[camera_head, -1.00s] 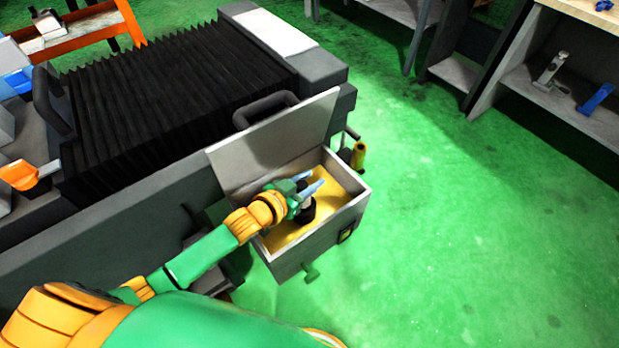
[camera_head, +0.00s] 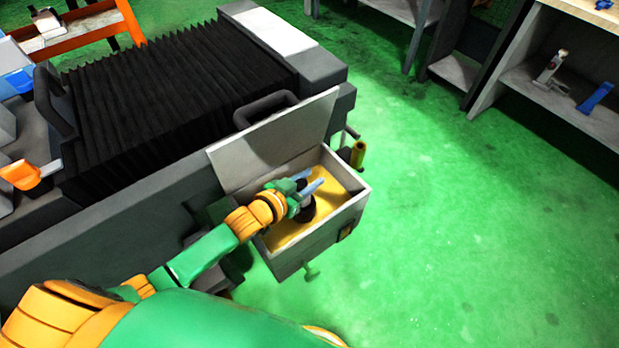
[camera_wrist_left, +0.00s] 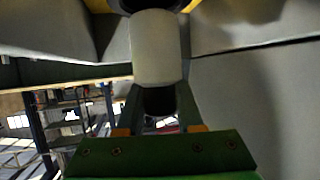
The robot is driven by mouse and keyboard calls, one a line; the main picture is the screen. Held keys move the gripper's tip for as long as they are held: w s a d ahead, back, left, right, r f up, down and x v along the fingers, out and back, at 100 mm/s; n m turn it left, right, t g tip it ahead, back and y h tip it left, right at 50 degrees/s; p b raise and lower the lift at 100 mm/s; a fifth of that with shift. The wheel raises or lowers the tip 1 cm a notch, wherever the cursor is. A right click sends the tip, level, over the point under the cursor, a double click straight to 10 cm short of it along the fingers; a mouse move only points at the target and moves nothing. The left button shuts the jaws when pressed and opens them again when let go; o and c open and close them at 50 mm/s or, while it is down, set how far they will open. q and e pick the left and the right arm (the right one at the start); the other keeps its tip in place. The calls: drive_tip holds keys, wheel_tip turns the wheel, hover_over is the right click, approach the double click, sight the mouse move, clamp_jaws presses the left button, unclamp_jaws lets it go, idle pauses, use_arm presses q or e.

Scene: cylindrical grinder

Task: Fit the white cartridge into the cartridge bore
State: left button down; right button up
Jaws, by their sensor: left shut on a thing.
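The white cartridge (camera_wrist_left: 157,48) is between the fingers of my left gripper (camera_wrist_left: 160,100) in the left wrist view, its far end at a dark round ring (camera_wrist_left: 155,5). In the head view my left gripper (camera_head: 308,190) reaches into an open grey box (camera_head: 325,235) with a yellow inside, over a black round part (camera_head: 306,212) that I take for the bore's rim. The gripper is shut on the cartridge. How far the cartridge sits in the bore is hidden. My right gripper does not show.
The box's raised lid (camera_head: 270,145) stands close behind the gripper. The machine with black bellows (camera_head: 180,100) is to the left. A yellow-handled part (camera_head: 358,154) is at the box's far corner. Green floor (camera_head: 470,230) lies open on the right.

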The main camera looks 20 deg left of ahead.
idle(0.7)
use_arm(q)
drive_tip(key=shift+r+p, duration=0.1)
drive_tip(key=shift+p, duration=0.3)
drive_tip(key=shift+f, duration=0.2)
drive_tip(key=shift+f+b, duration=0.35)
drive_tip(key=shift+b, duration=0.1)
drive_tip(key=shift+f+b, duration=1.95)
drive_tip(key=shift+f, duration=0.45)
drive_tip(key=shift+c, duration=2.4)
unclamp_jaws()
